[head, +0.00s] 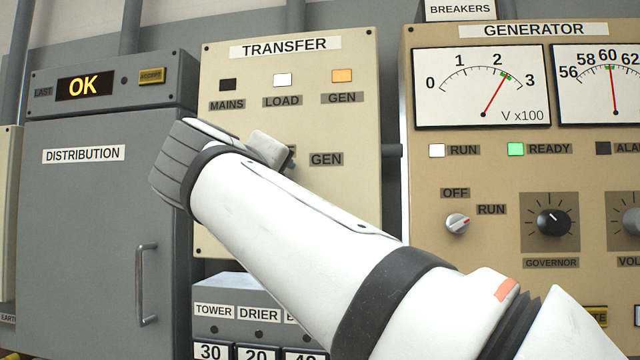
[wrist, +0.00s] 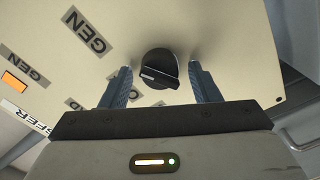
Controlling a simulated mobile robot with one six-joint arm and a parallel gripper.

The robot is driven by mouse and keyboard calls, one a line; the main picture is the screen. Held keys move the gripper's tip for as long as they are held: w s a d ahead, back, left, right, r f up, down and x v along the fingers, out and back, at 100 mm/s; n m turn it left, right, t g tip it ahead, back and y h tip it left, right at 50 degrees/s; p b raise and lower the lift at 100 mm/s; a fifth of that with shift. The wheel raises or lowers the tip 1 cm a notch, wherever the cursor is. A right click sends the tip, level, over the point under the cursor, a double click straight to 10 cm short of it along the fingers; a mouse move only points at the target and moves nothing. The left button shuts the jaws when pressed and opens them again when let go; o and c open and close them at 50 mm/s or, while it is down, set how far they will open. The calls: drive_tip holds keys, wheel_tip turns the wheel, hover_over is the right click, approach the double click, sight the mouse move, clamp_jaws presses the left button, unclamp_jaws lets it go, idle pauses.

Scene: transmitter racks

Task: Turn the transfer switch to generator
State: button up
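The transfer panel (head: 300,110) is cream, with its GEN lamp (head: 342,76) glowing amber, its LOAD lamp (head: 282,80) white and its MAINS lamp (head: 228,84) dark. Its switch is a round black knob (wrist: 158,68) with a raised bar. The bar's white-marked end points left in the wrist view, roughly to the side of the GEN label (wrist: 86,33). My gripper (wrist: 160,70) is open, with one finger on each side of the knob. Gaps show between the fingers and the knob. In the head view my arm hides the knob and fingertips.
The generator panel (head: 480,180) stands to the right, with a lit green READY lamp (head: 515,149). A grey distribution cabinet (head: 90,220) with a handle is on the left. A breaker box (head: 240,290) sits below the transfer panel.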

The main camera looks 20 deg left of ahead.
drive_tip(key=s, duration=0.7)
drive_tip(key=shift+s+d, duration=0.4)
drive_tip(key=shift+d, duration=0.05)
